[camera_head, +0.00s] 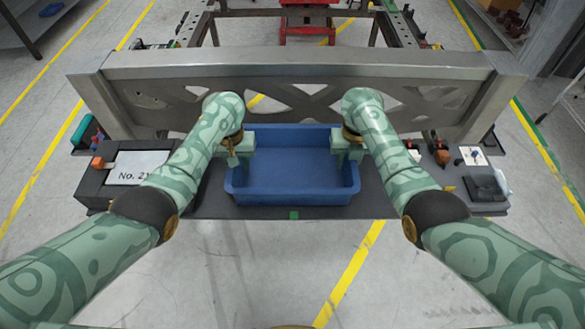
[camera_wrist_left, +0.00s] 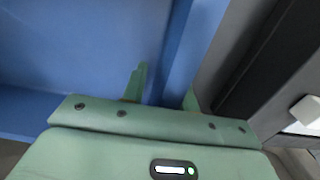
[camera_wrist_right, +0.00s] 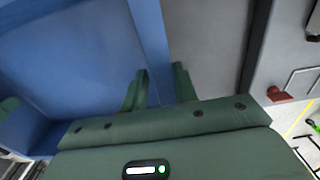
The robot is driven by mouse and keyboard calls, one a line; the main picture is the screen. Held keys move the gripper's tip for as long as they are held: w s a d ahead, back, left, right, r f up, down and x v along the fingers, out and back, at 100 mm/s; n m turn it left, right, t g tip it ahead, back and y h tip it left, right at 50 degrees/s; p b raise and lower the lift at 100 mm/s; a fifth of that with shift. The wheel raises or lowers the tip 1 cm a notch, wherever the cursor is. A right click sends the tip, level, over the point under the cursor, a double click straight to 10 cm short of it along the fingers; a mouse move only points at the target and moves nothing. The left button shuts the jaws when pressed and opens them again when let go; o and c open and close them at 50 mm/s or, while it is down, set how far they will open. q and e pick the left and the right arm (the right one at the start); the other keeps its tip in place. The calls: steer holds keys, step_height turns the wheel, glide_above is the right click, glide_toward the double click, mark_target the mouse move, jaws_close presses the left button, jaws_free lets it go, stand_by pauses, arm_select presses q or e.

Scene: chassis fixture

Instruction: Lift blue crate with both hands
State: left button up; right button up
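The blue crate (camera_head: 293,197) is an open, empty box in the middle of the head view, level on or just over the dark shelf. My left gripper (camera_head: 238,150) is at its left wall; in the left wrist view its fingers (camera_wrist_left: 163,92) stand either side of the blue wall and close on it. My right gripper (camera_head: 349,150) is at the right wall; in the right wrist view its fingers (camera_wrist_right: 158,90) stand either side of that wall, close against it. Fingertip contact is partly hidden.
The dark shelf (camera_head: 215,205) carries a box with a "No. 21" label (camera_head: 138,167) on the left and small parts with a black tray (camera_head: 485,187) on the right. A grey metal beam (camera_head: 300,65) runs across right behind the crate. The floor in front is clear.

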arm_select(q)
steer(key=shift+f, duration=0.35)
arm_select(e)
steer(key=shift+f, duration=0.4)
arm_select(q)
jaws_close()
arm_select(e)
jaws_close()
steer(key=shift+r, duration=0.1)
